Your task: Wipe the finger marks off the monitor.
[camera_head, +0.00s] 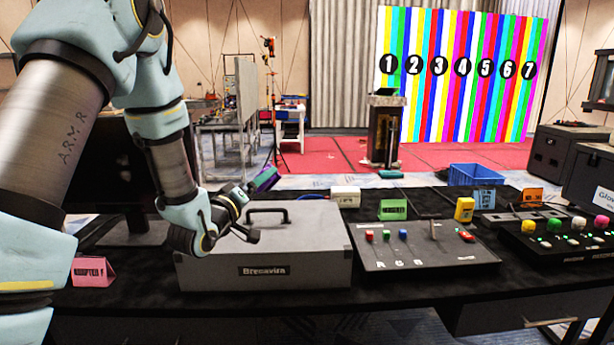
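My arm comes in from the left and my gripper (232,212) is over the left part of a grey case. A small purple and green thing (265,180) shows just beyond my gripper; I cannot tell whether it is held. My gripper's fingers are dark and small, and their opening is unclear. A dark panel (112,165), which looks like the monitor, stands at the left behind my arm.
The grey case (315,255) with a handle stands on the black table. A control panel (415,245) and a button panel (565,240) lie to its right, with several coloured cards and blocks. A pink card (92,271) stands at the left. A striped video wall (460,75) is far behind.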

